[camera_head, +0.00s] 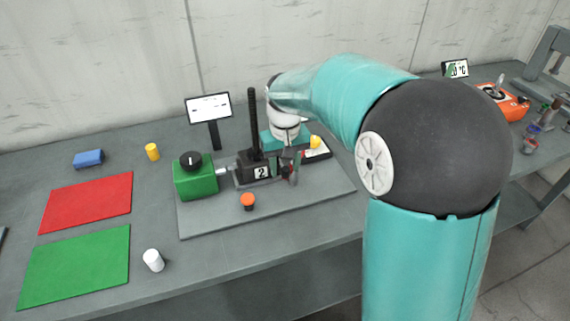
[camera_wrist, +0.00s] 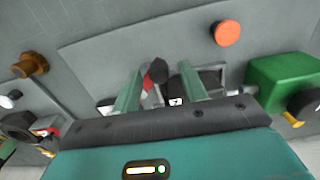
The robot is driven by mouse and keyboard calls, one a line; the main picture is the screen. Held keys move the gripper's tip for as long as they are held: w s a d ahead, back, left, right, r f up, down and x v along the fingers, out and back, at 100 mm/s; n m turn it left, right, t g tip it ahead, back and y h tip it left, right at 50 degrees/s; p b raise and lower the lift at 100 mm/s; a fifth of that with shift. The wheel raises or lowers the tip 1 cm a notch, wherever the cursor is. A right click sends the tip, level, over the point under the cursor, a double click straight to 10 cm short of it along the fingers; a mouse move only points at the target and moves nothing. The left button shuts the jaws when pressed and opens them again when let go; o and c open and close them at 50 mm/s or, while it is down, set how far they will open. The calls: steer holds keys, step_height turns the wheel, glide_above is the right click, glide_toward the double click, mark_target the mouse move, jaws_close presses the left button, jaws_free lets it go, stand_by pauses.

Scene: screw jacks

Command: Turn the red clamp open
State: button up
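In the wrist view, a small red part that looks like the red clamp (camera_wrist: 147,83) shows between my fingers, beside a black rounded knob (camera_wrist: 158,70). My gripper (camera_wrist: 160,70) has its two green fingers apart on either side of them. I see no finger pressing on the red part. In the head view my gripper (camera_head: 289,165) is low at the right side of the black screw jack (camera_head: 252,167) marked 2. My wrist and the jack hide most of the clamp there.
A green box (camera_head: 195,182) with a black knob joins the jack's left side. An orange button (camera_head: 248,200) is in front on the grey base plate (camera_head: 215,222). A small screen (camera_head: 208,108) stands behind. Red and green mats (camera_head: 75,266) lie left.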

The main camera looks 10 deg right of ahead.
step_height(320, 180, up, 14)
stand_by(0.6)
steer(key=s+d+f+m+t, duration=0.1)
steer(key=s+d+f+t, duration=0.1)
steer(key=s, duration=0.9)
steer(key=s+d+f+m+t, duration=0.1)
steer(key=s+d, duration=0.4)
steer(key=s, duration=0.7)
steer(key=f+t, duration=0.1)
steer(key=t, duration=0.1)
steer(key=shift+s+d+f+t, duration=0.2)
steer(key=shift+d+t, duration=0.1)
